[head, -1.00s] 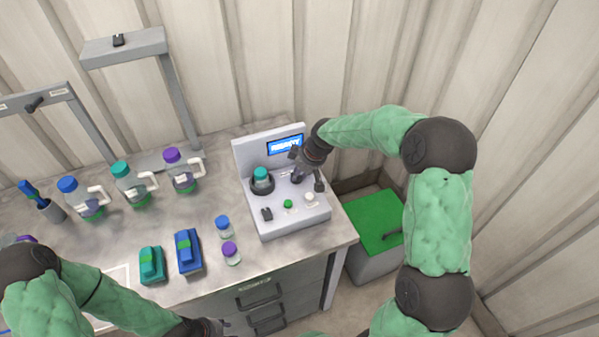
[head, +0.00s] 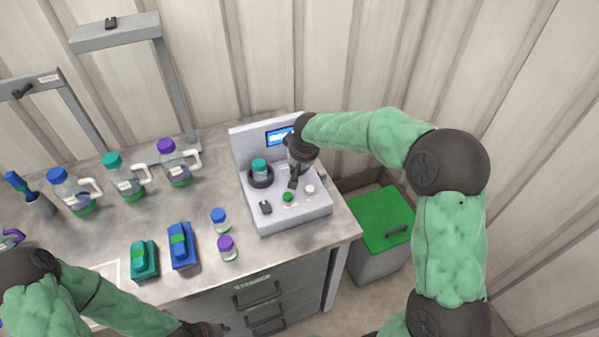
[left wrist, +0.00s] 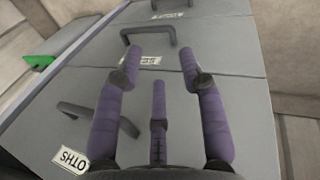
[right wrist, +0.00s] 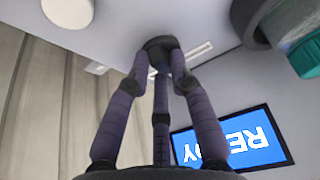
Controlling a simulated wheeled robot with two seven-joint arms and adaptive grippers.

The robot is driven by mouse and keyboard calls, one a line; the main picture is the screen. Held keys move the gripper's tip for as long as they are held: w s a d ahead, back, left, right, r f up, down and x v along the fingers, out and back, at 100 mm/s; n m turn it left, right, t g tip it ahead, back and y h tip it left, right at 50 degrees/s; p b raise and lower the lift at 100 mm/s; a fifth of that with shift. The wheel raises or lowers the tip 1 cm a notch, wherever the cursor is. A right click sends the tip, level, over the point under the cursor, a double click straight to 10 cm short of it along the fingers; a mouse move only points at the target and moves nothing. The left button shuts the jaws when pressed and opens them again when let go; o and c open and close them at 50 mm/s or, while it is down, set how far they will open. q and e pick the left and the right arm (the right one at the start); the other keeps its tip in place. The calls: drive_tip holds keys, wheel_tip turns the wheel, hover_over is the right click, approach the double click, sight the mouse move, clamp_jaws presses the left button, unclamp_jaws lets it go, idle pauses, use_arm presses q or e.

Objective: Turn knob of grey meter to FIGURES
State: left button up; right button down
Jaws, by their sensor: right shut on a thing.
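The grey meter (head: 290,220) stands at the right end of the bench. Its upright back panel carries a blue screen (head: 277,137), partly covered by my right arm. In the right wrist view the screen (right wrist: 232,140) appears upside down and seems to read READY. My right gripper (head: 293,183) is down at the meter. In the right wrist view its fingers are shut on a dark knob (right wrist: 158,45), which they partly hide. Pale label strips lie beside the knob, too unclear to read. My left gripper (left wrist: 160,62) is open and empty before the grey drawers.
A teal-capped bottle (head: 260,166) sits in the meter's dark ring. A green button (head: 288,197), a white button (head: 309,190) and a dark switch (head: 265,208) are near. Jugs, small bottles and teal and blue objects occupy the bench. A green-lidded bin (head: 380,222) stands right.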

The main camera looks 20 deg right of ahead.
drive_tip(key=m+b, duration=0.1)
drive_tip(key=m+h+b, duration=0.1)
drive_tip(key=m+b, duration=0.1)
drive_tip(key=shift+w+a, duration=0.2)
drive_tip(key=shift+r+m+g+h+b, duration=0.1)
drive_tip(key=shift+m+g+h+b, duration=0.25)
drive_tip(key=shift+m+b, duration=0.45)
drive_tip(key=shift+r+m, duration=0.1)
drive_tip(key=shift+m, duration=0.2)
drive_tip(key=c, duration=1.2)
unclamp_jaws()
drive_tip(key=shift+o, duration=0.5)
drive_tip(key=v, duration=1.1)
drive_tip(key=shift+a+r, duration=0.15)
drive_tip(key=shift+r, duration=0.15)
